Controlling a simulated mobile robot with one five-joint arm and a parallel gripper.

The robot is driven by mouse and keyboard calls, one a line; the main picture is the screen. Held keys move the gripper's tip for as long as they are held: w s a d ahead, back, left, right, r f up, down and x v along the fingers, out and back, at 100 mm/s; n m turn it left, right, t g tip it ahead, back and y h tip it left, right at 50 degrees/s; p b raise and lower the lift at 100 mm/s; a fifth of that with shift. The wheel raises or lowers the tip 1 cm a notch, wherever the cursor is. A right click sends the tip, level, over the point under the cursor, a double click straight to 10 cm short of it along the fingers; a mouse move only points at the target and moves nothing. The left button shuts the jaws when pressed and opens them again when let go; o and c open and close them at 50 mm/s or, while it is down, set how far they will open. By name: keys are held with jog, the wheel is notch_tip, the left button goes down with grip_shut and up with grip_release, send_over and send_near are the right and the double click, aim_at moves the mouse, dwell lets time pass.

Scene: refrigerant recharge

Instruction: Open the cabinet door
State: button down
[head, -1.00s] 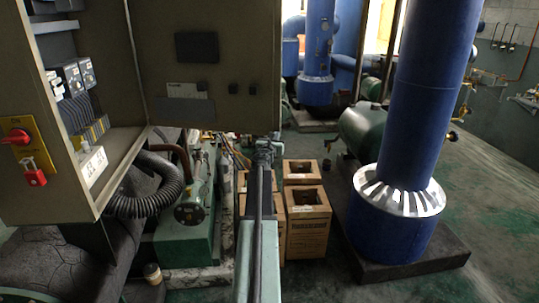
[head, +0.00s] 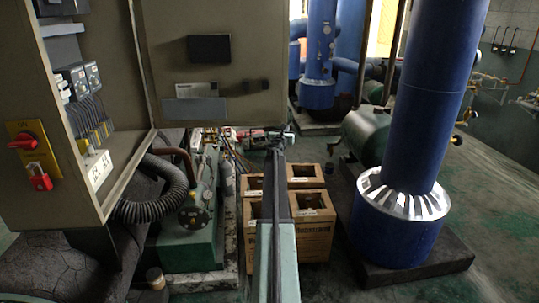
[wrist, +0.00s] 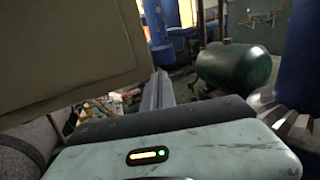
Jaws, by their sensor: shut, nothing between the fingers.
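The grey-beige cabinet (head: 95,200) stands at the left in the head view, with its inside showing. Its door (head: 165,85) is swung wide open to the right of the interior. My gripper (head: 280,137) is at the end of my outstretched arm, just below the door's lower right corner. It is shut and empty; the head view shows it small. In the wrist view the door (wrist: 70,45) fills the upper left, and my gripper (wrist: 160,88) points forward beside its lower right edge. I cannot tell whether they touch.
A corrugated hose (head: 150,208) and green machinery (head: 190,248) lie below the cabinet.

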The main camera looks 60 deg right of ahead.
jog(key=s+a, duration=0.8)
jog(key=a, duration=0.3)
jog(key=shift+s, duration=0.2)
